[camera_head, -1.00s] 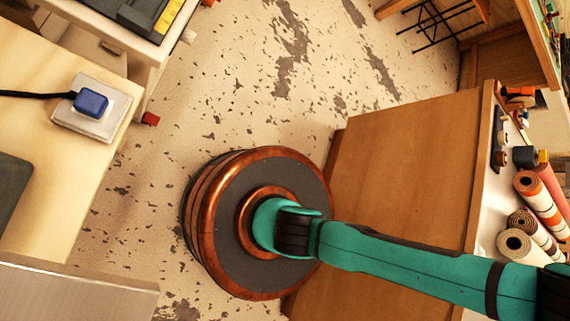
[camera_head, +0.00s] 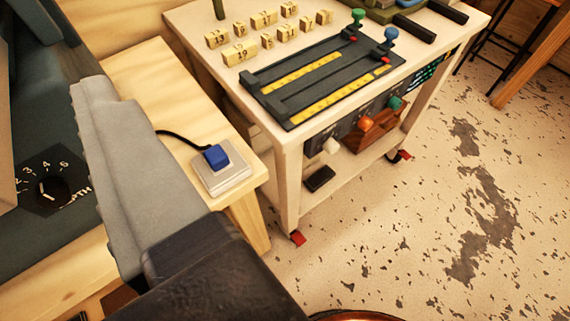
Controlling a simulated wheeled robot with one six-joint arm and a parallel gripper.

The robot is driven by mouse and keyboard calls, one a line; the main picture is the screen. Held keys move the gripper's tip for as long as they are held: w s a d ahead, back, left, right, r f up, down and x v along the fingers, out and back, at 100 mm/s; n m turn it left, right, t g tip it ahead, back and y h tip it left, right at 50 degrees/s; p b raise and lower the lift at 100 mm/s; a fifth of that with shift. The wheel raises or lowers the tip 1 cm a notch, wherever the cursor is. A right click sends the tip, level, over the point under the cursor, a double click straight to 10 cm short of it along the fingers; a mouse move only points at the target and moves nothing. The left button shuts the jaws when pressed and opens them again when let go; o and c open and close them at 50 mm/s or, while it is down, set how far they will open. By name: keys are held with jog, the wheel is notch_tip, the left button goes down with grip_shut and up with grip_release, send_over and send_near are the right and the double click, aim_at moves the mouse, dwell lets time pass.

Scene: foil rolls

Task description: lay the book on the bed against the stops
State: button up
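My gripper (camera_head: 130,160) reaches up from the bottom at the left of the view. One broad grey finger shows side-on, and I cannot tell how far the jaws are apart or whether they hold anything. No book can be made out. A dark grooved plate with yellow scale strips (camera_head: 325,75), possibly the bed, lies on a pale trolley, beyond and to the right of my gripper. Small green and blue knobs stand at its far right end. I cannot tell which parts are the stops.
Several numbered wooden blocks (camera_head: 265,18) stand behind the plate. A blue button on a grey box (camera_head: 220,172) sits on the wooden bench. A dark machine with a numbered dial (camera_head: 55,188) is at the left. Speckled floor (camera_head: 400,230) is open at the right.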

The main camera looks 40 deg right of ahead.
jog(key=s, duration=0.1)
jog(key=s+f+n+t, duration=0.1)
jog(key=s, duration=0.1)
jog(key=shift+d+f+n, duration=0.35)
jog(key=shift+d+n, duration=0.05)
dwell(1.1)
